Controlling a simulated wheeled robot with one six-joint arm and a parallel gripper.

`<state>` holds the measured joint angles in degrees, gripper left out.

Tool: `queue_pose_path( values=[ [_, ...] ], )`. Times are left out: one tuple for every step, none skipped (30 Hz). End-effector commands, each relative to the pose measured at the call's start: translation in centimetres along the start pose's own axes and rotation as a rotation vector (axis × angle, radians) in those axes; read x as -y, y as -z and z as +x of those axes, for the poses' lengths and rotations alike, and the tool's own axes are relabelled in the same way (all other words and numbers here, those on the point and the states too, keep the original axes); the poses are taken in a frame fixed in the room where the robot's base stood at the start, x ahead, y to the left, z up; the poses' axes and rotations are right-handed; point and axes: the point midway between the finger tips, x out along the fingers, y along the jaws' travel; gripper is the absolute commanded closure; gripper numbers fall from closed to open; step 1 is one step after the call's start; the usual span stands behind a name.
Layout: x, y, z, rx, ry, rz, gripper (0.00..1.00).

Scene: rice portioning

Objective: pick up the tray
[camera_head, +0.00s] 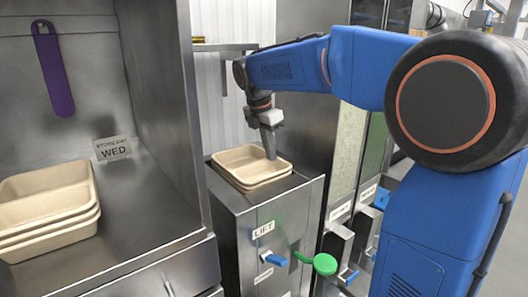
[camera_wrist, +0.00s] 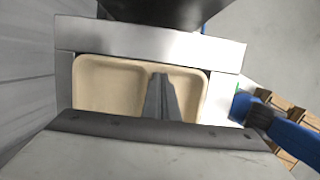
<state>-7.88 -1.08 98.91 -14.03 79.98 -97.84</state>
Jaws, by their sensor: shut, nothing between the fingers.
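A stack of beige trays (camera_head: 236,172) sits in the top opening of the metal dispenser labelled LIFT. In the wrist view the top tray (camera_wrist: 108,85) shows a divider running between two compartments. My gripper (camera_head: 270,155) points down over the right part of that tray. In the wrist view my gripper (camera_wrist: 158,80) has its fingers together and nothing between them, in front of the divider. Whether the fingertips touch the tray cannot be told.
Another stack of beige trays (camera_head: 48,208) stands on the metal shelf at left, by a sign (camera_head: 112,149) reading WED. A purple paddle (camera_head: 53,68) hangs above. A green round knob (camera_head: 325,264) and blue handle (camera_head: 275,260) stick out from the dispenser front.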

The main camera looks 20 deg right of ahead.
Motion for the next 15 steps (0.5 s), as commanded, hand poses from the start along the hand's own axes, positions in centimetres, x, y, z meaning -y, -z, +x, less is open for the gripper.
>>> queue_pose_path(
  values=[
    [0.0, -0.23, 0.06, 0.0, 0.0, 0.001, 1.0],
    [0.0, -0.31, 0.08, 0.0, 0.0, 0.001, 1.0],
    [0.0, -0.39, 0.1, 0.0, 0.0, 0.001, 1.0],
    [0.0, -0.42, 0.1, 0.0, 0.0, 0.001, 1.0],
    [0.0, -0.44, 0.11, 0.0, 0.0, 0.001, 1.0],
    [0.0, -0.45, 0.11, 0.0, 0.0, 0.001, 1.0],
    [0.0, -0.45, 0.11, 0.0, 0.0, 0.001, 1.0],
    [0.0, -0.44, 0.11, 0.0, 0.0, 0.001, 1.0],
    [-0.01, -0.44, 0.1, 0.0, 0.0, 0.0, 1.0],
    [-0.01, -0.44, 0.1, 0.0, 0.0, 0.0, 1.0],
    [-0.01, -0.43, 0.1, 0.0, 0.0, 0.0, 1.0],
    [-0.01, -0.43, 0.1, 0.0, 0.0, 0.0, 1.0],
    [-0.01, -0.44, 0.1, 0.0, 0.0, 0.0, 1.0],
    [-0.01, -0.48, 0.11, 0.0, 0.0, 0.001, 1.0],
    [-0.01, -0.59, 0.15, 0.0, 0.0, 0.001, 1.0]
  ],
)
